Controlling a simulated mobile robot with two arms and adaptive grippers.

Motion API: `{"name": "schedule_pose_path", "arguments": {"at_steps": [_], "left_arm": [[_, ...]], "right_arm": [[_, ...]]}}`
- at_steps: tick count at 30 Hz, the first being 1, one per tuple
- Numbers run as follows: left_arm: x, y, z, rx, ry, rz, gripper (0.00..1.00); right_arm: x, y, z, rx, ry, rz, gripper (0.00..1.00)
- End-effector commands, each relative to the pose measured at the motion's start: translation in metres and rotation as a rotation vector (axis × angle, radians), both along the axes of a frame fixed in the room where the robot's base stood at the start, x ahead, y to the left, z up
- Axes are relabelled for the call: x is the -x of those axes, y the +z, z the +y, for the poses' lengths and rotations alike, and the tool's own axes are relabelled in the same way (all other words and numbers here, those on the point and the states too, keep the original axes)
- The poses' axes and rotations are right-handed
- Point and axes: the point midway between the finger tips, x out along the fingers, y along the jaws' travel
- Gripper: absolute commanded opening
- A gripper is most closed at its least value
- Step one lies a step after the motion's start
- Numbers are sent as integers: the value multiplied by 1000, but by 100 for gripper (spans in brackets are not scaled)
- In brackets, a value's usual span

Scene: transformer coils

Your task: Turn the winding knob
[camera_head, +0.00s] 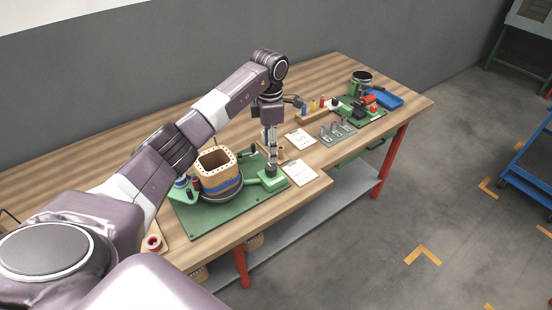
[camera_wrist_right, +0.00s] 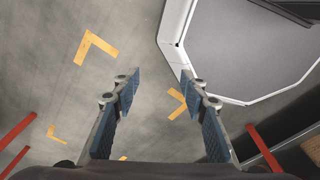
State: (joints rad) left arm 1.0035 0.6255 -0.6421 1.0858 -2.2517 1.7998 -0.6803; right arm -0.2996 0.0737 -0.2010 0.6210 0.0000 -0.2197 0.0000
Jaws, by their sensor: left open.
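The winding machine sits on a green base plate (camera_head: 214,221) on the wooden bench. It carries a square tan coil former (camera_head: 219,173) with a blue band, on a dark round turntable. A small dark knob (camera_head: 269,170) sits on a green block at the plate's right end; I take it for the winding knob. My left gripper (camera_head: 271,158) points straight down over it, fingers at or just above its top. The gripper is open; contact cannot be told. My right gripper (camera_wrist_right: 160,92) shows in the right wrist view, open and empty, over the floor.
White paper sheets (camera_head: 300,173) lie right of the knob. Farther along the bench are a grey metal rack (camera_head: 336,132), colored spools and a blue tray (camera_head: 385,98). A red spool (camera_head: 153,242) lies at the near left. My left arm reaches over the bench.

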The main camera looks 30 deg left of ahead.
Motion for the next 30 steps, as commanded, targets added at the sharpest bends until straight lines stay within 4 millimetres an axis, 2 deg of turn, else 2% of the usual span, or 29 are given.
{"name": "schedule_pose_path", "arguments": {"at_steps": [15, 26, 30], "left_arm": [[1, -69, -1, 1, 1, 3, 46], [1, -76, 0, 0, 1, 1, 46], [1, -76, 0, 0, 1, 1, 31]], "right_arm": [[1, 22, -11, 13, 3, 1, 40], [1, 22, -5, 7, 0, 2, 40], [1, 22, -1, 1, -1, 2, 40]]}}
